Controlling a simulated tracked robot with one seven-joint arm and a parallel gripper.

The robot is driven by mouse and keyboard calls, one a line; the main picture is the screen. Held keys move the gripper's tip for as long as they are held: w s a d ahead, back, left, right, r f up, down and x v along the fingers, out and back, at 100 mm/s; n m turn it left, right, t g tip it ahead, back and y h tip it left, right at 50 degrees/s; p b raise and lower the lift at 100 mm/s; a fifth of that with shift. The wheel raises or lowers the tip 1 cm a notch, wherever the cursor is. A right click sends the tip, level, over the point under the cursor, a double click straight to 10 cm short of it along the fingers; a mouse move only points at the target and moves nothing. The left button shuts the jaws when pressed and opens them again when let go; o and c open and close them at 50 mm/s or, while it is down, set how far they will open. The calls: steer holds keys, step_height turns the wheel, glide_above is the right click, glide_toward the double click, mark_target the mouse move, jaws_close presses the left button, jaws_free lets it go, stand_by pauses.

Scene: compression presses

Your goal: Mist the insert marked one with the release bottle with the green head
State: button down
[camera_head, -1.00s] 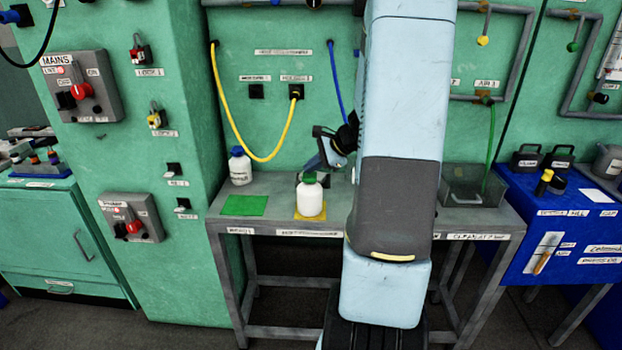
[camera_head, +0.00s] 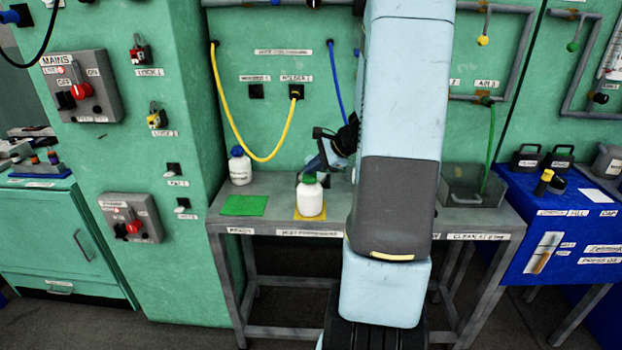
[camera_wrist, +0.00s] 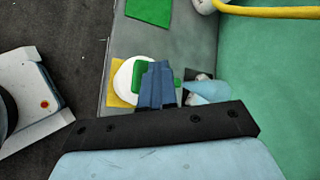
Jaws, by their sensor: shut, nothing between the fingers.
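The white bottle with the green head (camera_head: 311,198) stands upright on a yellow mat (camera_head: 297,214) on the grey bench. In the wrist view the bottle (camera_wrist: 125,80) lies partly behind my gripper (camera_wrist: 157,66), whose blue fingers are together and overlap its green head. In the head view my gripper (camera_head: 318,163) is just above and behind the bottle, partly hidden by my arm. It is shut and empty; I cannot tell whether it touches the head. I cannot make out an insert marked one in either view.
A white bottle with a blue head (camera_head: 239,168) stands at the bench's back left. A green mat (camera_head: 244,205) lies bare beside the yellow one. A clear tray (camera_head: 474,187) is at the bench's right. A yellow hose (camera_head: 232,120) hangs behind the bench.

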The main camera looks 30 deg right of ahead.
mark_target(312, 176)
steer(key=shift+r, duration=3.25)
stand_by(0.5)
